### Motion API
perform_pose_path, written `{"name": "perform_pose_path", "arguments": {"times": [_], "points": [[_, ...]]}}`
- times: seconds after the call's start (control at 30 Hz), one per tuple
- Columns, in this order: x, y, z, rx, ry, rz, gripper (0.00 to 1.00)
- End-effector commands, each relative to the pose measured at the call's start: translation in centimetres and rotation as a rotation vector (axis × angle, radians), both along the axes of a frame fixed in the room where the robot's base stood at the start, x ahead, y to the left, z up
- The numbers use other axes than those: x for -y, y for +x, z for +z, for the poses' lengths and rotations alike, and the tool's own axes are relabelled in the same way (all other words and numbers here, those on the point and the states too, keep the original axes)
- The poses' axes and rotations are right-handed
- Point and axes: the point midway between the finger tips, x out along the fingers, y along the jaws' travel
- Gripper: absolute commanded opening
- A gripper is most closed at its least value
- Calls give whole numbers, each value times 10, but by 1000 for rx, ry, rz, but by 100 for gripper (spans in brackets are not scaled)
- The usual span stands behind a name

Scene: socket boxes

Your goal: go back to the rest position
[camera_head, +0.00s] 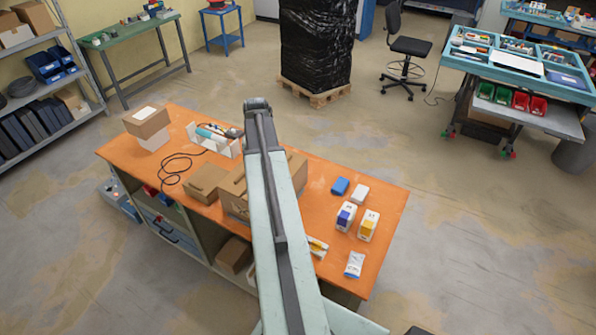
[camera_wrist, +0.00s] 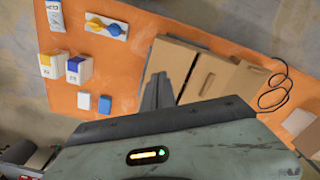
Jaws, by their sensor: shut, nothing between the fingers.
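My gripper (camera_wrist: 158,84) shows in the wrist view as dark, narrow fingers closed together, with nothing held between them. It is over the orange bench top, left of the cardboard boxes (camera_wrist: 216,75); its height above the bench is hard to judge. In the head view my arm stretches up the middle across the bench, and the fingers are not visible there. A white box with a blue label (camera_head: 346,217) and a white box with a yellow label (camera_head: 368,225) stand on the right part of the bench. They also show in the wrist view at left, apart from my gripper.
The orange bench (camera_head: 325,172) also carries a small blue box (camera_head: 340,186), a small white box (camera_head: 360,194), a packet (camera_head: 354,264), an open tray with tools (camera_head: 222,148) and a black cable (camera_head: 172,172). A black-wrapped pallet load (camera_head: 317,45) stands behind. Floor right of the bench is clear.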

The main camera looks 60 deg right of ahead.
Motion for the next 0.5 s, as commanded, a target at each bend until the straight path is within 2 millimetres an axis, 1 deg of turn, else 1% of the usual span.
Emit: {"name": "perform_pose_path", "arguments": {"times": [0.3,0.37,0.43,0.47,0.5], "points": [[0,0,-2,0,0,0,0],[-3,4,-6,0,0,8,0],[-17,20,-19,0,0,41,0],[-27,30,-27,0,0,64,0],[-45,48,-40,1,0,104,0]]}}
